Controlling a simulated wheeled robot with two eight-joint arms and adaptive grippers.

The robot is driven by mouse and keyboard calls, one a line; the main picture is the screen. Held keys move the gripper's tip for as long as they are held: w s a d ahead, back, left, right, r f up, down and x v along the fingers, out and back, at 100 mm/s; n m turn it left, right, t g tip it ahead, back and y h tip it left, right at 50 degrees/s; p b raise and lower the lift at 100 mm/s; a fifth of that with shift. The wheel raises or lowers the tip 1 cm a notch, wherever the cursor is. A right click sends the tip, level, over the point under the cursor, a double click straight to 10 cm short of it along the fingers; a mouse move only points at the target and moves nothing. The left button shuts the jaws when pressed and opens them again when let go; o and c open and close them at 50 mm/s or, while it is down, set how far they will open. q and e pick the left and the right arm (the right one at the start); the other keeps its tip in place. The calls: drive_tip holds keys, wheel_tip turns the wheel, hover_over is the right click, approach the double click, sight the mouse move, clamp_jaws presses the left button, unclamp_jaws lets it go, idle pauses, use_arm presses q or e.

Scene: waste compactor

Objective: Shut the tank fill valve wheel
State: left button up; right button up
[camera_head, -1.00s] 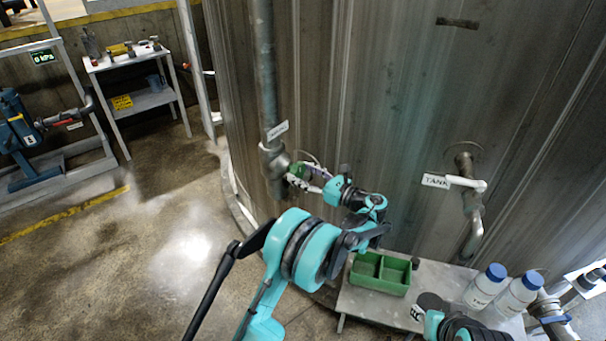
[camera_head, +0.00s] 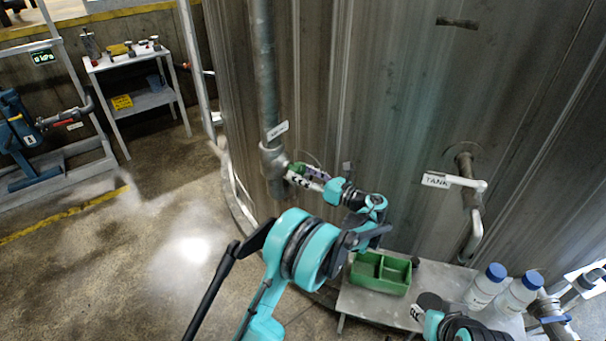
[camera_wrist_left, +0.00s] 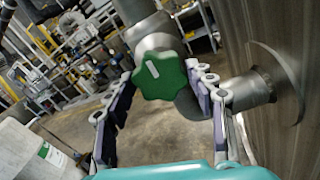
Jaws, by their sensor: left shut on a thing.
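The green tank fill valve wheel (camera_wrist_left: 160,76) sits on a grey pipe fitting and has a white mark on its face. It shows small and partly covered in the head view (camera_head: 297,168), at the lower end of the vertical pipe beside the tank. My left gripper (camera_wrist_left: 163,84) is shut on the wheel, with one finger on each side of its rim. In the head view my left gripper (camera_head: 303,175) reaches the wheel from the right. My right gripper (camera_head: 417,312) shows only in part at the bottom, above the small table, and its fingers are unclear.
The large metal tank (camera_head: 385,90) stands close behind the wheel. A tap labelled TANK (camera_head: 455,181) juts out at the right. Below it a low table (camera_head: 358,301) carries a green divided tray (camera_head: 380,285) and two blue-capped bottles (camera_head: 487,284).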

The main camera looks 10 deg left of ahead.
use_arm(q)
drive_tip(key=o, duration=1.2)
drive_tip(key=shift+c, duration=0.2)
drive_tip(key=v, duration=1.2)
